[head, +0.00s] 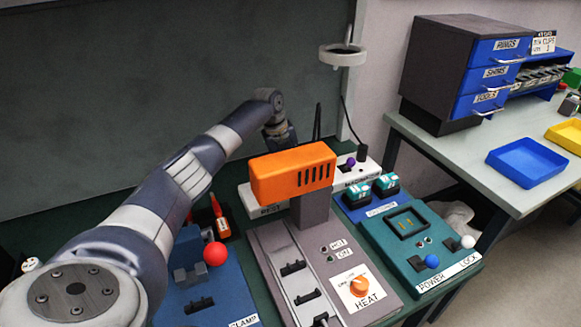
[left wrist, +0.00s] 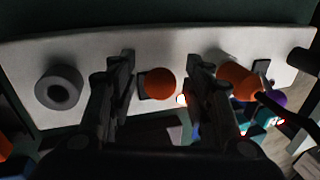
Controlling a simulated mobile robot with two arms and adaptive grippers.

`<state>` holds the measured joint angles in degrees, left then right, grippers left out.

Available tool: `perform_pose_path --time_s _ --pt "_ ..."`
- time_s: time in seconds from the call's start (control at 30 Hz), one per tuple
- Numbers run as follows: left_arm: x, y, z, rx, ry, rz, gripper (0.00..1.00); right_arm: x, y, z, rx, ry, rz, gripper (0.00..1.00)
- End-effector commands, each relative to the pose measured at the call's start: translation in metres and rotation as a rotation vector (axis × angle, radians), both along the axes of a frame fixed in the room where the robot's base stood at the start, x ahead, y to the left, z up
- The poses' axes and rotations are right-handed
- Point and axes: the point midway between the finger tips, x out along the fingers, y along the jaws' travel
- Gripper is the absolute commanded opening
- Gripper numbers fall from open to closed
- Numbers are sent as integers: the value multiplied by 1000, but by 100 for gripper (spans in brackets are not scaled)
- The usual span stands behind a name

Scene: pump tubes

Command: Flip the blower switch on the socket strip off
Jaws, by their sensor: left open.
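The white socket strip (head: 362,173) lies at the back of the bench, partly hidden behind the orange blower (head: 293,172). The strip also fills the left wrist view (left wrist: 205,45). There an orange ball-tipped switch (left wrist: 157,84) stands between the open fingers of my left gripper (left wrist: 162,80), with room on both sides. A second orange knob (left wrist: 237,78) and a purple knob (left wrist: 279,100) are to the right. A round grey plug-like part (left wrist: 59,88) is at left. I cannot read which switch is the blower's. In the head view the left fingers are hidden behind the blower. My right gripper is not in view.
A lamp with a white ring (head: 342,54) stands behind the strip. A teal power-lock box (head: 425,265) is at right, and a blue clamp base (head: 215,290) with a red ball (head: 215,254) is at front left. A side table holds a blue tray (head: 526,162).

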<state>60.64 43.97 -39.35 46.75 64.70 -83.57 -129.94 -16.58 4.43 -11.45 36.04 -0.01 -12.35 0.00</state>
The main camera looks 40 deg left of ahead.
Motion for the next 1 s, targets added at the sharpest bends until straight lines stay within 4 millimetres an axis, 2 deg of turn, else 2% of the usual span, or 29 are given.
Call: perform_pose_path --time_s 0.1,0.13,0.3,0.33,0.57,1.0 --pt "0 0 0 0 0 0 46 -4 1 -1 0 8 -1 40" --pt "0 0 0 0 0 0 41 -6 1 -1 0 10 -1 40" --pt "0 0 0 0 0 0 3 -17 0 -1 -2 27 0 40" --pt "0 0 0 1 1 0 0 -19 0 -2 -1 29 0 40" --pt "-1 0 2 14 -4 1 0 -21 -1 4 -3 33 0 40" --pt "-8 -10 11 224 -108 -2 0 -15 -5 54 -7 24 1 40"
